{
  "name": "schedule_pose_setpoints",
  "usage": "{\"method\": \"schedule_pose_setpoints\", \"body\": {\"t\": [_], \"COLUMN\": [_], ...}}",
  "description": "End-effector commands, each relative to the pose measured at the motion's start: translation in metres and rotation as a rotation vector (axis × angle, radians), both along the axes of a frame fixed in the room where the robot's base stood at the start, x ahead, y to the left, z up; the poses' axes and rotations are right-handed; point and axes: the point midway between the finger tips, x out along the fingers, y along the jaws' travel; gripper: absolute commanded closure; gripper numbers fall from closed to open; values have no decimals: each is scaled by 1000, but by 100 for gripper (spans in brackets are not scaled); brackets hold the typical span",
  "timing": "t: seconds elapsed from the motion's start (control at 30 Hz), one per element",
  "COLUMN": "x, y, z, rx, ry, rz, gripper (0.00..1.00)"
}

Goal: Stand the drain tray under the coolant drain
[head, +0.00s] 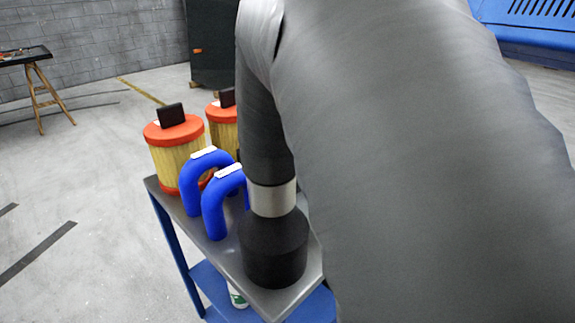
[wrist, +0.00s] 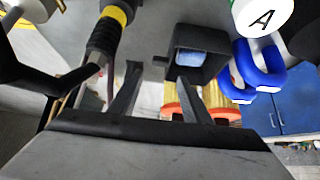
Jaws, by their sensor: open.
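My gripper (wrist: 158,75) is open, with its two dark fingers apart and nothing seen between them. A dark open box with a blue piece inside (wrist: 202,52) lies just beyond the right finger, on or over a grey surface. I cannot tell whether it is the drain tray. I cannot pick out the coolant drain in either view. In the head view my arm covers the middle and right, and the gripper's fingers are hidden.
A grey-topped cart (head: 162,196) with blue legs carries orange-capped yellow filters (head: 174,150) and blue bent hoses (head: 213,208). In the wrist view, a black ribbed part with a yellow band (wrist: 105,35) stands left of the fingers. Open floor (head: 75,190) lies left of the cart.

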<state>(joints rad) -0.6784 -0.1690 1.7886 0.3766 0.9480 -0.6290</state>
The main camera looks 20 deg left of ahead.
Motion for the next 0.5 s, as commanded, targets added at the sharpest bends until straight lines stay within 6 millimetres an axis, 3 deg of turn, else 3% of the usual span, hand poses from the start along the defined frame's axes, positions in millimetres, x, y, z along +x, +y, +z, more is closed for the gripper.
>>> {"method": "schedule_pose_setpoints", "body": {"t": [0.5], "x": [20], "y": [49], "z": [-66], "rx": [-2], "ry": [0], "rz": [2], "gripper": [56]}}
